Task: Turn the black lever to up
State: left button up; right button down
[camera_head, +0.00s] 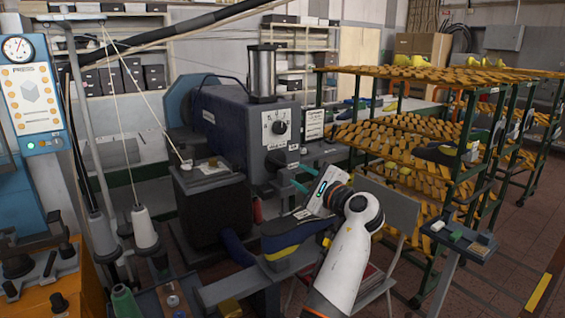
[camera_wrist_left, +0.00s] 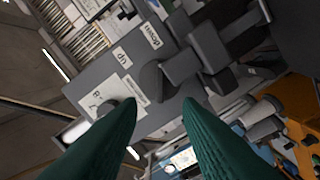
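The grey machine (camera_head: 225,122) carries a round black dial on a white plate, with a black lever (camera_head: 274,161) below it. Small white labels sit beside the lever. In the left wrist view the black lever (camera_wrist_left: 183,66) shows as a dark, blocky shape just beyond the fingertips, near labels that appear to read UP and DOWN. My left gripper (camera_head: 303,178) is just right of and below the lever in the head view. Its two green fingers (camera_wrist_left: 160,102) are apart with nothing between them. Contact with the lever cannot be told. My right gripper is not in view.
A dark blue and yellow shoe-like piece (camera_head: 285,240) lies below my left gripper. A grey chair (camera_head: 390,215) and green racks (camera_head: 470,135) of orange pieces stand to the right. Thread cones (camera_head: 144,228) stand at left. Open floor lies at the lower right.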

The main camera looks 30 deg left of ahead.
aim_at(279, 163)
pick_arm(q)
jog(key=p+x, duration=0.2)
jog(key=x, duration=0.6)
jog(key=shift+r, duration=0.1)
jog(key=shift+x, duration=0.75)
jog(key=shift+c, duration=0.3)
grip_shut()
